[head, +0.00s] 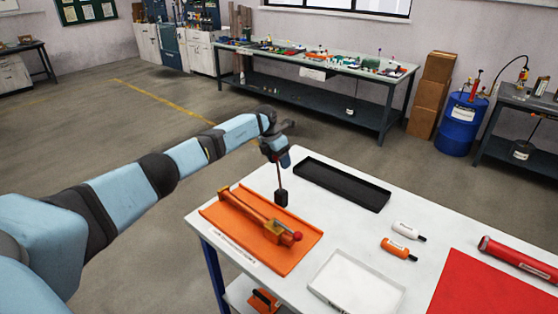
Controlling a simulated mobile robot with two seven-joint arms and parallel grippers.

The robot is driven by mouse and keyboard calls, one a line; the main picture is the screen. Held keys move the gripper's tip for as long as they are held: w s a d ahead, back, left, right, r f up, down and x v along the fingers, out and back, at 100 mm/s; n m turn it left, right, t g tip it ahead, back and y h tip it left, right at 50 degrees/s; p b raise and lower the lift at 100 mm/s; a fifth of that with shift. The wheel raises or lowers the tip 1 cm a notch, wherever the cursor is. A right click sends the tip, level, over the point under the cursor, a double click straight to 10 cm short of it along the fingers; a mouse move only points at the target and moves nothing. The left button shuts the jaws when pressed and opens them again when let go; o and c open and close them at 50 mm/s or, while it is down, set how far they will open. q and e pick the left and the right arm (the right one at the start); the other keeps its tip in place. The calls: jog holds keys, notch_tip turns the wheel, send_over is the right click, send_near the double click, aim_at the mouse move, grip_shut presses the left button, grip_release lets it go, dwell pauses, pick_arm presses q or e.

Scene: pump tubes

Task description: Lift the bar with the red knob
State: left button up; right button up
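An orange-brown bar (250,210) lies slantwise over the orange tray (301,258) on the white table. The red knob (297,236) is at its near right end. My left gripper (277,158) is above the far side of the tray, pointing down. I cannot tell whether the fingers are shut on this rod. The gripper is apart from the red knob. My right gripper is not in view.
A long black tray (340,204) lies behind and right of the orange tray. A white tray (356,287), a white bottle (406,230), an orange bottle (396,248) and a red mat (480,287) with a red cylinder (518,257) are further right.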

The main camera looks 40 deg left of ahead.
pick_arm(q)
jog(key=b+v, duration=0.2)
jog(key=v, duration=1.1)
jog(key=shift+r, duration=0.4)
jog(key=shift+a, duration=0.1)
